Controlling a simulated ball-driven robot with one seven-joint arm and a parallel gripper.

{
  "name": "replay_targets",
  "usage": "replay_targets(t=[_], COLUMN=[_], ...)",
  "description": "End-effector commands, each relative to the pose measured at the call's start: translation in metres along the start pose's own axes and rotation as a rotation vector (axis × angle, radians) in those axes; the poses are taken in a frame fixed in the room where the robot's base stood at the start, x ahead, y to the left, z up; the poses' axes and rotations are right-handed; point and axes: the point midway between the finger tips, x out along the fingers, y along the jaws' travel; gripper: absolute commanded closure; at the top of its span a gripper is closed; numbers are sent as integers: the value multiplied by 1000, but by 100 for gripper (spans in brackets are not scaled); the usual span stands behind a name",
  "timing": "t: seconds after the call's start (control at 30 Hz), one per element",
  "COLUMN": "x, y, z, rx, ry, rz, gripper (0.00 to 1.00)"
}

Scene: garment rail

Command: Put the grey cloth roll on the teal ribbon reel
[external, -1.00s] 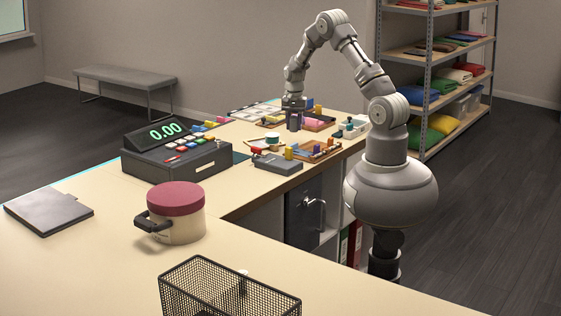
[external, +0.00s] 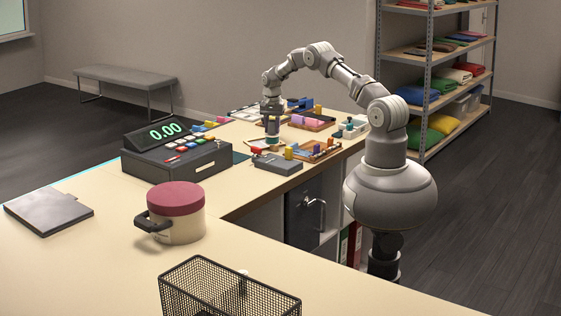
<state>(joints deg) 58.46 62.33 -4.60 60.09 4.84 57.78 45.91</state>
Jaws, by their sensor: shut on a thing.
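My gripper (external: 271,116) points down over the far part of the counter and is shut on the grey cloth roll (external: 272,127), a small upright dark grey cylinder. The teal ribbon reel (external: 272,140) lies low on the counter directly below the roll in the external view. The roll's lower end looks close to the reel's top; I cannot tell whether they touch. The roll and the gripper hide part of the reel.
A grey box (external: 278,164) and a wooden tray (external: 320,152) with small items stand in front and to the right. The cash register (external: 175,152) is to the left. A pot (external: 175,212) and a wire basket (external: 228,288) stand nearer. Shelving (external: 428,90) is behind.

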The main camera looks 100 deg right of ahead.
Motion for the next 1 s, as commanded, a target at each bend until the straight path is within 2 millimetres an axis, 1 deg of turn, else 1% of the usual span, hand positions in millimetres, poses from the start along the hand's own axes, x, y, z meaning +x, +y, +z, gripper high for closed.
replay_targets(t=[0.13,0.27,0.3,0.4,0.67,0.77,0.87,1.0], x=[-1,2,2,2,1,-5,-20,-54], y=[0,0,0,0,0,0,0,-1], z=[0,0,0,0,0,0,0,0], rx=[0,0,0,0,0,0,0,0], ry=[1,1,1,1,1,1,3,3], rz=[-1,0,0,0,-1,-1,-2,-3], gripper=[90,90,58,36,36,36,36,36])
